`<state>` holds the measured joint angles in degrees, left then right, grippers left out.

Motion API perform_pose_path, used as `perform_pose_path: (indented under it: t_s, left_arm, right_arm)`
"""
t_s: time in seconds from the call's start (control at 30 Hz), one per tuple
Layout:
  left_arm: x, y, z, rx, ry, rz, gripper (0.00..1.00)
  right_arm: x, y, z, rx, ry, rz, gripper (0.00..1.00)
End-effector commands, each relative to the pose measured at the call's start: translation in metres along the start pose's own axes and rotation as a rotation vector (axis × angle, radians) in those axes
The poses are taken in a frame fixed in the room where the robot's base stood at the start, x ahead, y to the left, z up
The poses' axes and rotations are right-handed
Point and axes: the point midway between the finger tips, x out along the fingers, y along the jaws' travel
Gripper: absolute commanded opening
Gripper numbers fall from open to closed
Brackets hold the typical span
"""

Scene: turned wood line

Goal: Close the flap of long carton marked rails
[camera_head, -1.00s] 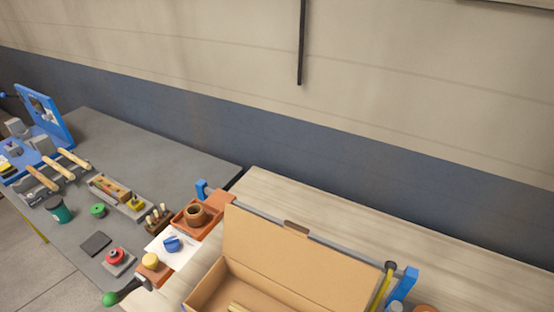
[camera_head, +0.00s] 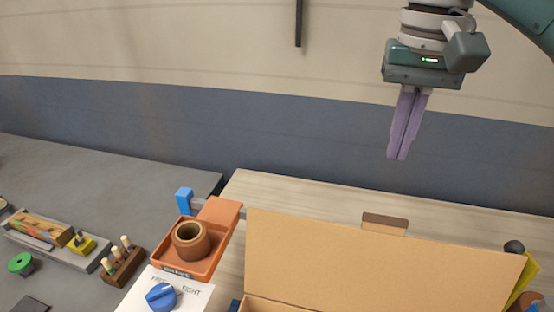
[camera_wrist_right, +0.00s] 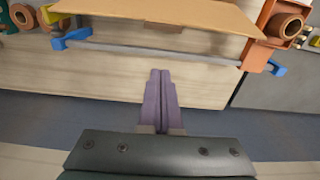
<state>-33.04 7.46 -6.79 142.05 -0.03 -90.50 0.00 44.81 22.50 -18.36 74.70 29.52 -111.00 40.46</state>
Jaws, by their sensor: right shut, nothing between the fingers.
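The long carton's flap (camera_head: 370,262) stands raised, a tan cardboard panel with a brown tab (camera_head: 385,223) on its top edge. Only a strip of the carton's inside (camera_head: 262,304) shows below it at the bottom of the head view. My right gripper (camera_head: 397,158) is shut and empty, with purple fingers pointing down, above and behind the flap. In the right wrist view the shut fingers (camera_wrist_right: 161,76) point toward the flap (camera_wrist_right: 170,14) and its tab (camera_wrist_right: 163,27), apart from them. My left gripper is not in view. No rails marking is readable.
An orange tray (camera_head: 222,235) with a brown ring-shaped pot (camera_head: 191,241) stands left of the carton. A blue knob (camera_head: 161,296) sits on white paper. A black-topped yellow item (camera_head: 514,247) is at the flap's right end.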

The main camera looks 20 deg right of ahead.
Motion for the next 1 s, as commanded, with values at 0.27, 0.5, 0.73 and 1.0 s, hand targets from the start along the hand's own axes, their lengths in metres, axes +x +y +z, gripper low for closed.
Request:
perform_pose_path:
  t_s: [0.27, 0.5, 0.73, 1.0]
  left_arm:
    - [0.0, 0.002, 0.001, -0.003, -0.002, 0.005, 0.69]
    - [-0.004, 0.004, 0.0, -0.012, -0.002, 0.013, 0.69]
    - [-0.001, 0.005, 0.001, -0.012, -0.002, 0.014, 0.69]
    - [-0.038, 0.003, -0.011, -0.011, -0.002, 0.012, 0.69]
  right_arm:
    - [0.014, 0.003, -0.005, 0.035, -0.012, 0.004, 0.0]
    - [0.061, 0.002, -0.004, 0.034, -0.011, 0.004, 0.0]
    - [0.099, 0.003, -0.004, 0.033, -0.009, 0.003, 0.0]
    - [0.082, 0.002, 0.024, 0.03, -0.006, 0.003, 0.0]
